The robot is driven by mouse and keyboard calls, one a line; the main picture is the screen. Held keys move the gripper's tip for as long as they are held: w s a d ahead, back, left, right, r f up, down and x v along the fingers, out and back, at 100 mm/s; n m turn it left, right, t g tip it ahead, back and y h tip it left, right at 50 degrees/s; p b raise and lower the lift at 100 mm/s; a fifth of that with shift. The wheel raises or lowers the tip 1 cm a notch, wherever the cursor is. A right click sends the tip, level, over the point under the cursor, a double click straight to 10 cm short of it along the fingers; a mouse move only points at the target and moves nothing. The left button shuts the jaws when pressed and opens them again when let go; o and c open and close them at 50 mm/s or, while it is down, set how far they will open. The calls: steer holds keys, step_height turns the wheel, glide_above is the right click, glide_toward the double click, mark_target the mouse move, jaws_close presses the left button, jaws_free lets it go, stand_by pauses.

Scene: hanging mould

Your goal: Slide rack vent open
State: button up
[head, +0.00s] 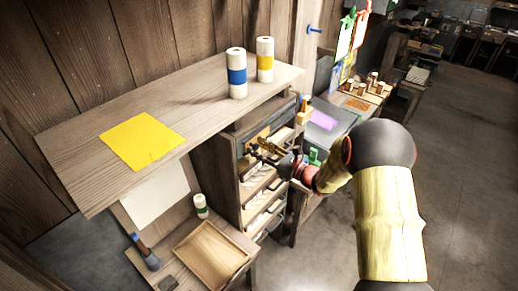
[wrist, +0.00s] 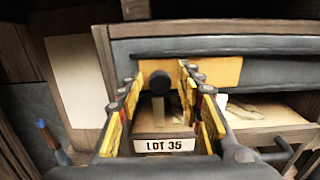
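In the wrist view an orange-tan panel (wrist: 220,70), seemingly the vent, lies in a slot below the rack's dark top rail. A black knob (wrist: 160,81) stands out in front of the panel's left part. My gripper (wrist: 160,76) is open, with one yellow finger on each side of the knob. I cannot tell whether either finger touches it. In the head view my gripper (head: 270,150) is at the rack's upper front, partly hiding the panel.
A box labelled LOT 35 (wrist: 165,147) sits on the shelf below the knob. Above, the bench (head: 80,155) holds a yellow sheet (head: 140,140) and two rolls, one blue-banded (head: 237,76). A wooden tray (head: 210,255) lies at lower left. Floor is clear at right.

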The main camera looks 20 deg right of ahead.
jaws_close()
stand_by(0.7)
